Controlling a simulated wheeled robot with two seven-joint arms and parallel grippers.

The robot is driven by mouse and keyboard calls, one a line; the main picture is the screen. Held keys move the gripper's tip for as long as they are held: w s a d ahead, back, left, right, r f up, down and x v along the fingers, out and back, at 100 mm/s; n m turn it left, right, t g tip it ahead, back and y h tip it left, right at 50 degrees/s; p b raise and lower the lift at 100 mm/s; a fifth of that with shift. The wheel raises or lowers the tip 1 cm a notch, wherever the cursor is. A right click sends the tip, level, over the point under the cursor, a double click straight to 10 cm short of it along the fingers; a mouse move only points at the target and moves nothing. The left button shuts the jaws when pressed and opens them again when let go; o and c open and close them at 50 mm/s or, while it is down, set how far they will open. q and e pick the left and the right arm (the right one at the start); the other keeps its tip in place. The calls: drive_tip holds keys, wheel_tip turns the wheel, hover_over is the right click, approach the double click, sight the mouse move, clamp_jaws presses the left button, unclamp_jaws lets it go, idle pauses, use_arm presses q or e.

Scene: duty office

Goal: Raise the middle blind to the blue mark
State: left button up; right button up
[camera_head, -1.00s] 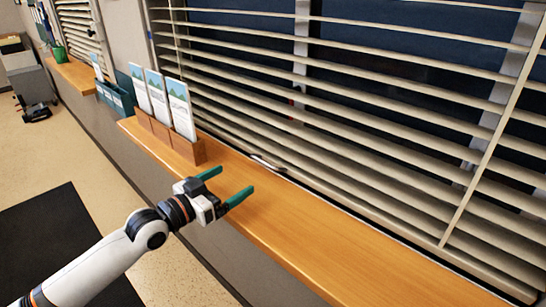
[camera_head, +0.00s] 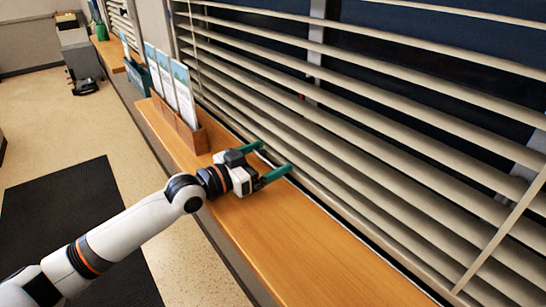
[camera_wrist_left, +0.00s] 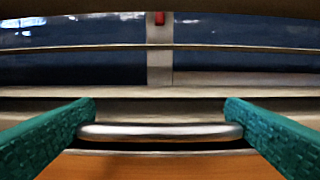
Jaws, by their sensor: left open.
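The slatted blind (camera_head: 330,120) hangs low over the window, its lower slats close together near the sill. A shiny metal bar handle (camera_wrist_left: 160,132) lies level across the wrist view, in front of the blind's lower edge; in the head view I cannot make it out behind the gripper. My left gripper (camera_head: 273,158) is open at the blind's foot, just above the sill. In the wrist view its green fingers (camera_wrist_left: 160,106) reach either side of the handle; I cannot tell whether they touch it. A red mark (camera_wrist_left: 159,18) shows on the window post. I see no blue mark. My right gripper is out of view.
The wooden sill (camera_head: 300,240) runs under the blind. A wooden rack (camera_head: 185,128) with several leaflets stands on it, just left of my gripper. A thin wand (camera_head: 500,235) hangs before the blind at right. The sill's right part is clear.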

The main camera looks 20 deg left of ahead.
sight(288, 32)
use_arm(q)
drive_tip(key=shift+s+a, duration=0.1)
drive_tip(key=shift+s, duration=0.05)
drive_tip(key=c, duration=1)
drive_tip(key=shift+a+r+p, duration=0.1)
drive_tip(key=shift+r+p, duration=0.25)
drive_tip(key=shift+r, duration=0.15)
wheel_tip(288, 32, up, 26)
drive_tip(key=p, duration=1.8)
drive_tip(key=shift+f, duration=0.25)
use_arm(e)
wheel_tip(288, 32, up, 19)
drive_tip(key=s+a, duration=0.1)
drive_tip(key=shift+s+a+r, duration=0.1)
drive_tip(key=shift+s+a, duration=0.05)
use_arm(q)
drive_tip(key=o, duration=1)
drive_tip(key=shift+f, duration=0.15)
